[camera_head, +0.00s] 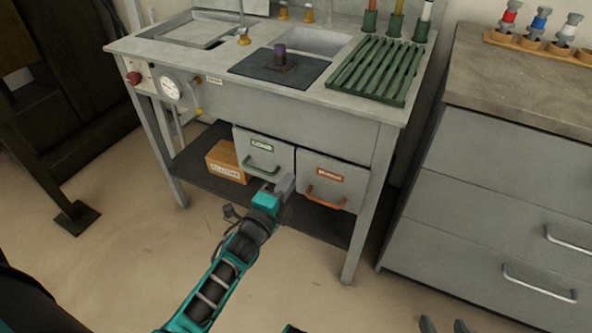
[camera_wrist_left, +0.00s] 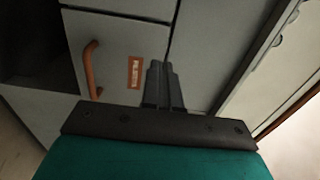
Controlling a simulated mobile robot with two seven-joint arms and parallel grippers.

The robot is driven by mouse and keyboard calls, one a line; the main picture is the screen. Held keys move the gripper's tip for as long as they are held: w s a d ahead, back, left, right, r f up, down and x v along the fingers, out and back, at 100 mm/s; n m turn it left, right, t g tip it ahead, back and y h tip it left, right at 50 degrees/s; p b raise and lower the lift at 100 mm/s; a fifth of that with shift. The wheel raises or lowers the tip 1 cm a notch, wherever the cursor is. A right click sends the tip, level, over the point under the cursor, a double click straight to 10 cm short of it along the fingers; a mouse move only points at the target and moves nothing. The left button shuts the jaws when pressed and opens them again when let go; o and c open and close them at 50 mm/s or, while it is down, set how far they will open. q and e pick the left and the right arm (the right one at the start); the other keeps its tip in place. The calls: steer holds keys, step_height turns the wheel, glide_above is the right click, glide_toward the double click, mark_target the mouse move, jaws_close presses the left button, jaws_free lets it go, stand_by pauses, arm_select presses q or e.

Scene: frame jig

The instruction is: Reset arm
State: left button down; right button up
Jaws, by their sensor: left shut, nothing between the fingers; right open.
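My left arm reaches in from the lower left in the head view. Its gripper (camera_head: 287,184) is shut and empty, in front of the workbench's lower bins. In the left wrist view its two fingers (camera_wrist_left: 162,82) are together, with a drawer front bearing an orange handle behind them. I cannot tell whether they touch it. My right gripper (camera_head: 443,325) shows only as two separate fingertips at the bottom edge of the head view. It is open, and the rest of it is out of frame.
A grey workbench (camera_head: 240,102) holds a green rack (camera_head: 375,70) and a dark mat (camera_head: 250,68). A grey drawer cabinet (camera_head: 490,160) stands at right.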

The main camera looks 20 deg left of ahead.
arm_select(q)
steer(key=s+p, duration=0.1)
steer(key=s, duration=0.5)
steer(key=shift+s+a, duration=0.15)
arm_select(e)
steer(key=shift+d+r, duration=0.2)
steer(key=shift+r, duration=0.1)
arm_select(q)
steer(key=s+d+n+g+h, duration=0.3)
steer(key=s+d+n+g, duration=0.4)
steer(key=s+d+n, duration=0.65)
steer(key=a+r+n+y+p, duration=0.1)
steer(key=a+r+n+p, duration=0.1)
steer(key=a+r+p, duration=0.5)
step_height(320, 180, up, 4)
steer(key=p, duration=0.9)
steer(key=shift+y, duration=0.3)
arm_select(e)
steer(key=s+d+r+h, duration=0.1)
steer(key=d+r, duration=0.2)
steer(key=r, duration=0.9)
steer(key=shift+s, duration=0.25)
